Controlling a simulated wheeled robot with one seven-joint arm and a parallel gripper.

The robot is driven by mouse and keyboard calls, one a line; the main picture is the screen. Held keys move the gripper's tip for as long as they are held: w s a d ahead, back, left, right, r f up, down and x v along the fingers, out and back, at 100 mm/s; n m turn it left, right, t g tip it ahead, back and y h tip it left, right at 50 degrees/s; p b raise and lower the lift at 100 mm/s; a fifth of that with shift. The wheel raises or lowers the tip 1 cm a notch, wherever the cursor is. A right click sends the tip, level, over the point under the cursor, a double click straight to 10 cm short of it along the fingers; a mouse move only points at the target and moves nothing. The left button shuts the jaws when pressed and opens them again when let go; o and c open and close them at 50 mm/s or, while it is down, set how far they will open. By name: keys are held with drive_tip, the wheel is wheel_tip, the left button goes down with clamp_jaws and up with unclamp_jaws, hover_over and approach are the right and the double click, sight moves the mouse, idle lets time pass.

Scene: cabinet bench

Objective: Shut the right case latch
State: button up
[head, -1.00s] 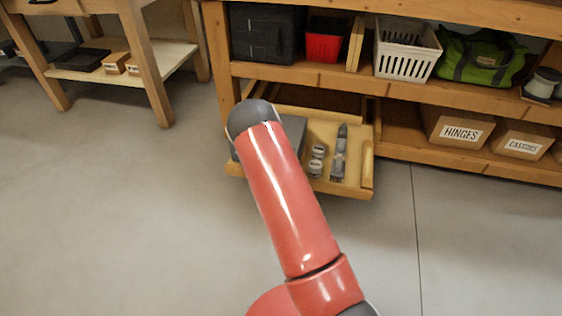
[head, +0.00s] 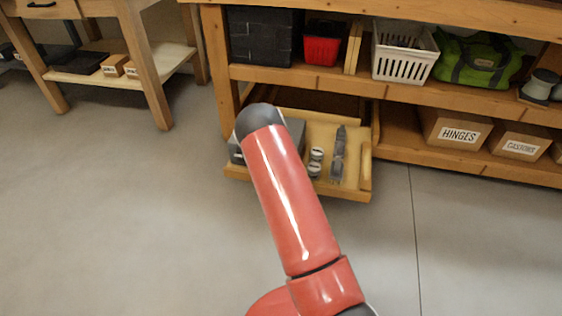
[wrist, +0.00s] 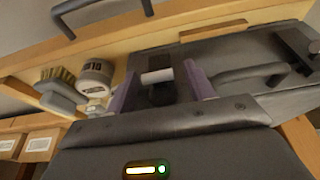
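The grey case (head: 297,128) lies at the left of the pulled-out drawer in the head view, largely hidden behind my arm. In the wrist view the dark case (wrist: 225,48) fills the right side, with a bar handle (wrist: 245,76). My gripper (wrist: 161,88) is open, its two purplish fingers standing apart at the case. Between them is a dark latch with a light grey crossbar (wrist: 157,76), at the case end nearer the jars. I cannot tell whether the fingers touch it, or how far the latch is turned. A second latch (wrist: 292,44) shows at the far right.
The wooden drawer (head: 352,188) also holds jars (head: 315,163) and a brush (head: 338,155); both show left of the fingers in the wrist view. A drawer pull (wrist: 100,12) is at the top left there. A bench shelf (head: 340,80) is above. The floor (head: 120,230) is clear.

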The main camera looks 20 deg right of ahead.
drive_tip(key=shift+r, duration=0.1)
drive_tip(key=v, duration=0.7)
drive_tip(key=shift+r+p, duration=0.3)
drive_tip(key=shift+p, duration=0.05)
drive_tip(key=shift+s+a, duration=0.15)
